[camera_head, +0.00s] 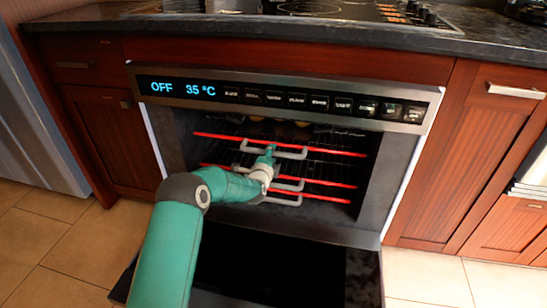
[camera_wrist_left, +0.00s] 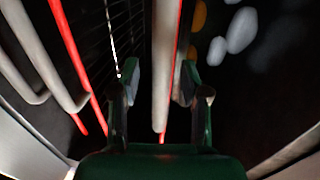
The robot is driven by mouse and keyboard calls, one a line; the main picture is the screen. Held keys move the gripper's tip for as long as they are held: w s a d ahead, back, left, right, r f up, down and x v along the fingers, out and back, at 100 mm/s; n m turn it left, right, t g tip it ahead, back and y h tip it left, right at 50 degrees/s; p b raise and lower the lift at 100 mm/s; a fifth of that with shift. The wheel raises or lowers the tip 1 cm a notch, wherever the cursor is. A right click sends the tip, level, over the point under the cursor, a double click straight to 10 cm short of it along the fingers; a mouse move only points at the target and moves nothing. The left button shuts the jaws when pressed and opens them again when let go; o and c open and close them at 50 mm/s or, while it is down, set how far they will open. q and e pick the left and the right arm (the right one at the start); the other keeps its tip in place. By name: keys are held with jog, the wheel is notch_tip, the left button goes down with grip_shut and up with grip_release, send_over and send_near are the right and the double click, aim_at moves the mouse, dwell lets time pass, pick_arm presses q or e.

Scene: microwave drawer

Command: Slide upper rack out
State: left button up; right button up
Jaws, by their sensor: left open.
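The upper rack (camera_head: 340,152) is inside the open oven, with a red front bar and a grey handle (camera_head: 292,155). My left arm reaches in from the left, and its gripper (camera_head: 268,153) is at this handle. In the left wrist view, the open fingers of the left gripper (camera_wrist_left: 160,85) stand on either side of a grey handle bar (camera_wrist_left: 163,60). Gaps show between the bar and the fingers, so it is not clamped. My right gripper is not in view.
Lower racks with red bars (camera_head: 335,184) and grey handles sit below the upper one. The dark oven door (camera_head: 270,265) is folded down in front. A control panel (camera_head: 290,100) runs above the opening. Pale and orange items (camera_wrist_left: 242,30) show beyond the bar in the wrist view.

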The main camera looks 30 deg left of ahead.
pick_arm(q)
jog(key=shift+x, duration=0.85)
grip_shut()
jog(key=shift+s, duration=0.1)
